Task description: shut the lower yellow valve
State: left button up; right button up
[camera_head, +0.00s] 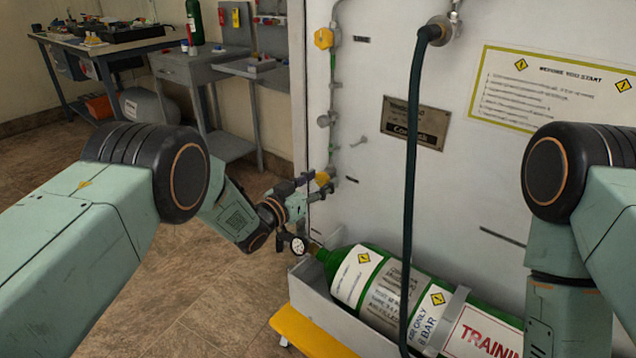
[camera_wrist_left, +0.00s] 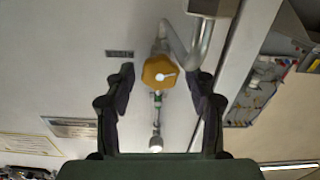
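The lower yellow valve (camera_head: 322,178) sits low on the pipe at the left edge of the white panel. In the left wrist view its yellow knob (camera_wrist_left: 158,72) shows face-on, with a pale pointer mark on it. My left gripper (camera_head: 318,186) is at this valve. In the left wrist view the open fingers (camera_wrist_left: 163,88) stand on either side of the knob, with gaps between them and it. Another yellow valve (camera_head: 323,39) is higher on the same pipe. My right arm comes in at the right, but its gripper is out of view.
A dark hose (camera_head: 410,170) hangs in front of the panel (camera_head: 372,65).

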pick_arm(q)
jog(key=c, duration=1)
jog(key=shift+m, duration=0.3)
jog(key=shift+m+b, duration=0.35)
jog(key=shift+m, duration=2.75)
jog(key=o, duration=1.2)
jog(key=shift+s, duration=0.1)
